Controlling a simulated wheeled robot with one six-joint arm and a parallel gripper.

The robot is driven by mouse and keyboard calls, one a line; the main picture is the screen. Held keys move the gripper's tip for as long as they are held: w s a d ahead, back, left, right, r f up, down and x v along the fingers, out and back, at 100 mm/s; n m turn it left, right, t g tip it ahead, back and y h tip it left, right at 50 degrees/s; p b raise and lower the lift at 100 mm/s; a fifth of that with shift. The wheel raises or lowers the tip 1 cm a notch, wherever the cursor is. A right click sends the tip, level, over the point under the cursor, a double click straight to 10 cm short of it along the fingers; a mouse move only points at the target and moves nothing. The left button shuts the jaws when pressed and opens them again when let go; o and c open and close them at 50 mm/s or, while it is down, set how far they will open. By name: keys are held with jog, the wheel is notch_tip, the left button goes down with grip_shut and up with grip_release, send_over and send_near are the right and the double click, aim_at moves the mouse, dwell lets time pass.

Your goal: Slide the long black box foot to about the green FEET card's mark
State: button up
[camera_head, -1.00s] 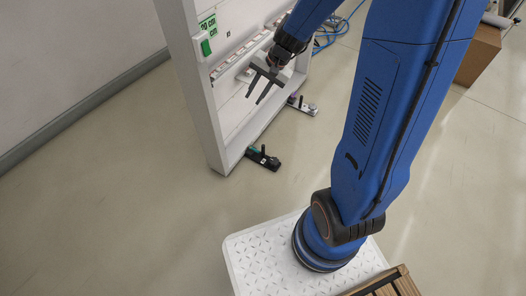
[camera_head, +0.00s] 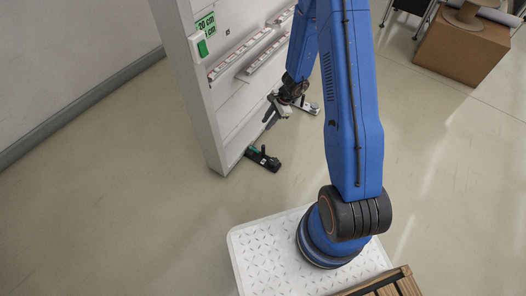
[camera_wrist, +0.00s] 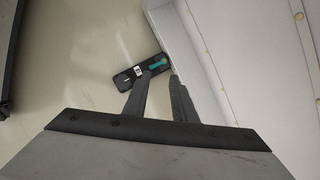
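The long black box foot (camera_head: 263,158) lies on the floor at the near bottom corner of the white frame, sticking out to the right. It has an upright black knob and a teal part near the frame. The wrist view shows the foot (camera_wrist: 128,78) beyond my fingertips. My gripper (camera_head: 268,121) is above the floor, beyond the foot in the head view, apart from it. In the wrist view my gripper (camera_wrist: 161,76) has its fingers apart with nothing between them. A green card (camera_head: 205,22) on the frame reads "20 cm"; its other text is unclear.
The white frame (camera_head: 213,135) stands upright, with shelf rails (camera_head: 240,55) inside. A second foot (camera_head: 308,106) lies farther back, partly hidden by my arm. A cardboard box (camera_head: 455,50) is at the upper right.

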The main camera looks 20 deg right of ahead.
aim_at(261, 156)
notch_tip(261, 156, down, 9)
jog(key=d+m, duration=0.2)
jog(key=d, duration=0.1)
jog(key=shift+g, duration=0.3)
jog(key=x, duration=1.7)
jog(key=shift+s+d+f, duration=0.15)
jog(key=shift+s+f, duration=0.05)
jog(key=shift+s, duration=0.2)
grip_shut()
